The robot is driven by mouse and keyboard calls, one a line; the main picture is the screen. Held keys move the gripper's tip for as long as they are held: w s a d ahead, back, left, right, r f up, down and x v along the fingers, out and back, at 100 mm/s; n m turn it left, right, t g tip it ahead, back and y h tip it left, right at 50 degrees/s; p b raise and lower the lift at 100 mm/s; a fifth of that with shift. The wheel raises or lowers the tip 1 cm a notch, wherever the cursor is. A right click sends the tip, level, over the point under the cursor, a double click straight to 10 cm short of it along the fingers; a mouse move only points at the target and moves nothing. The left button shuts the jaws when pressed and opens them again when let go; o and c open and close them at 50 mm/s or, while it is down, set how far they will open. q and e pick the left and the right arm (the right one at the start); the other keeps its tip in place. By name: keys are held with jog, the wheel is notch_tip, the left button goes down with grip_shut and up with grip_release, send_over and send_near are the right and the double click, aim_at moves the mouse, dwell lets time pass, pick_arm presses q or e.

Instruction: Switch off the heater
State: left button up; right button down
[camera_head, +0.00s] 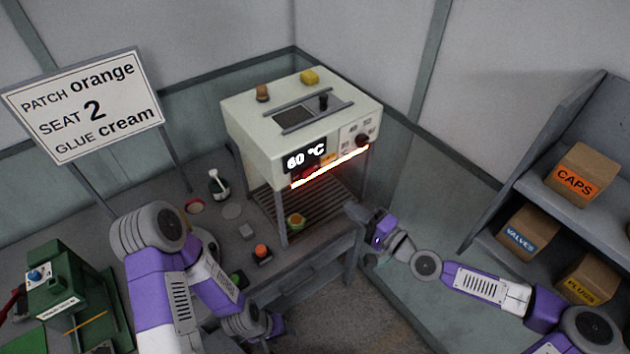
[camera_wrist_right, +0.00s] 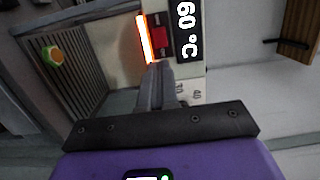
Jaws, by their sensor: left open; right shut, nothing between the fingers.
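The heater (camera_head: 262,135) is a pale box on legs with a display reading 60 °C (camera_head: 306,157) and a bright glowing orange bar (camera_head: 330,168) along its lower front. A dark dial (camera_head: 362,140) with numbers is at the right of its panel. In the right wrist view a red switch (camera_wrist_right: 159,38) sits between the glowing bar (camera_wrist_right: 145,38) and the display (camera_wrist_right: 187,30). My right gripper (camera_wrist_right: 160,68) is shut and empty, its tips close to the switch; contact cannot be told. In the head view it is at the heater's front right (camera_head: 353,211). My left gripper (camera_head: 276,325) is open, low at the front.
A bottle (camera_head: 217,184) and small parts lie left on the bench. A green press (camera_head: 68,295) stands at lower left. Shelves with boxes (camera_head: 581,174) are at right.

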aim_at(306, 175)
pick_arm(q)
notch_tip(306, 175, up, 3)
jog(key=p, duration=0.2)
jog(key=shift+f+p, duration=0.2)
jog(key=shift+p, duration=0.1)
pick_arm(e)
jog(key=x, duration=1.3)
jog(key=shift+w+a+f, duration=0.1)
jog(key=shift+w+a, duration=0.1)
jog(key=shift+a, duration=0.05)
